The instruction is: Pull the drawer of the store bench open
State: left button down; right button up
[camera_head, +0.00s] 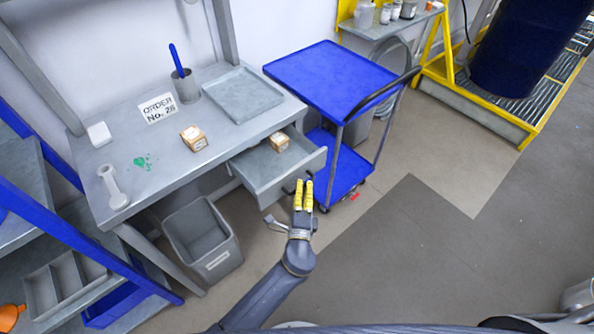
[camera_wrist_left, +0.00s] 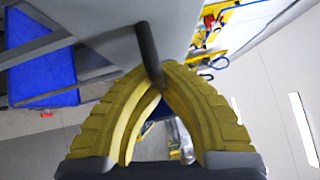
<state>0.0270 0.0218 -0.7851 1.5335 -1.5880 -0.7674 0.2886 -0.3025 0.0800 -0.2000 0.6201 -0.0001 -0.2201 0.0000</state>
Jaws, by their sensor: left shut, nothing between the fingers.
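The store bench (camera_head: 165,140) is grey and stands at the left in the head view. Its drawer (camera_head: 268,178) is pulled out part way at the bench's right end, and a small cardboard box (camera_head: 279,141) lies inside. My left gripper (camera_head: 304,186) has yellow fingers and is just in front of the drawer's front right part. In the left wrist view its fingertips (camera_wrist_left: 152,68) are together, by a dark handle bar (camera_wrist_left: 148,45) on the grey drawer front. The bar overlaps the tips there; I cannot tell if they touch. My right gripper is in neither view.
A blue trolley (camera_head: 332,78) stands close to the drawer's right side. A grey bin (camera_head: 203,240) is on the floor under the bench, left of the drawer. A second small box (camera_head: 194,138) and a grey tray (camera_head: 243,94) lie on the bench top.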

pick_arm(q)
jog(key=s+d, duration=0.5)
jog(key=s, duration=0.2)
jog(key=shift+d, duration=0.15)
jog(key=shift+s, duration=0.1)
jog(key=c, duration=2.1)
grip_release()
jog(key=shift+c, duration=0.2)
jog(key=o, duration=0.4)
